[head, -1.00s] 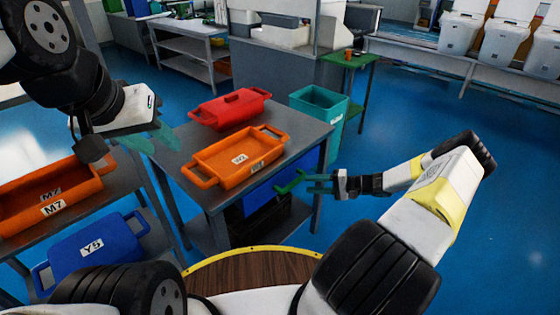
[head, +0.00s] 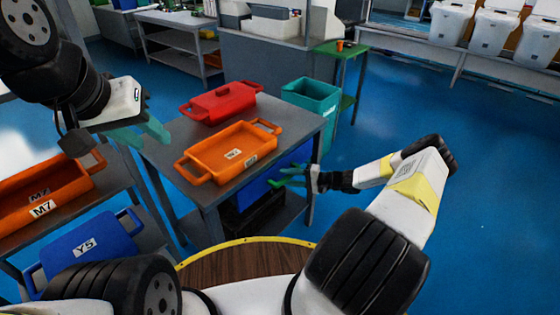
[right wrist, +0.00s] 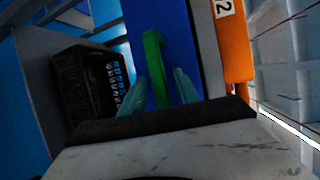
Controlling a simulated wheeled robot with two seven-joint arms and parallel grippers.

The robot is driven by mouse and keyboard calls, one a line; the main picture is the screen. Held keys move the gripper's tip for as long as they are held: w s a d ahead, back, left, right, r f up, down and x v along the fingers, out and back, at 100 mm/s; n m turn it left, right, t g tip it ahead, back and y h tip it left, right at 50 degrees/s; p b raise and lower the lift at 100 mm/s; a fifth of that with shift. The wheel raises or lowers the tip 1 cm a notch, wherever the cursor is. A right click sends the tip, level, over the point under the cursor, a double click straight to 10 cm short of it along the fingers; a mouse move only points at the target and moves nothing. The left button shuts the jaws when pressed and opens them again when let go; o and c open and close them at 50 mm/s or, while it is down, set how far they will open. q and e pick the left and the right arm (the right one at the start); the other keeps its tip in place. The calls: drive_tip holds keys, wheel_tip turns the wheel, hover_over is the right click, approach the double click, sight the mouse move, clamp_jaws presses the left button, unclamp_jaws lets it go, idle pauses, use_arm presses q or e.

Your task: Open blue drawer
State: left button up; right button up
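The blue drawer (head: 262,188) sits under the top of the grey table. Its front also fills the middle of the right wrist view (right wrist: 168,25). A green handle (right wrist: 154,65) stands out from that front. My right gripper (head: 291,175) is at the handle. In the right wrist view its two teal fingers (right wrist: 157,92) are apart, one on each side of the handle, with a gap showing. The drawer looks closed. My left gripper (head: 142,132) is open and empty, in the air left of the table.
A dark crate (head: 265,216) is below the drawer. A teal bin (head: 312,105) stands behind. Blue floor right of the table is clear.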

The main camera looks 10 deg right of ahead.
clamp_jaws()
idle(1.4)
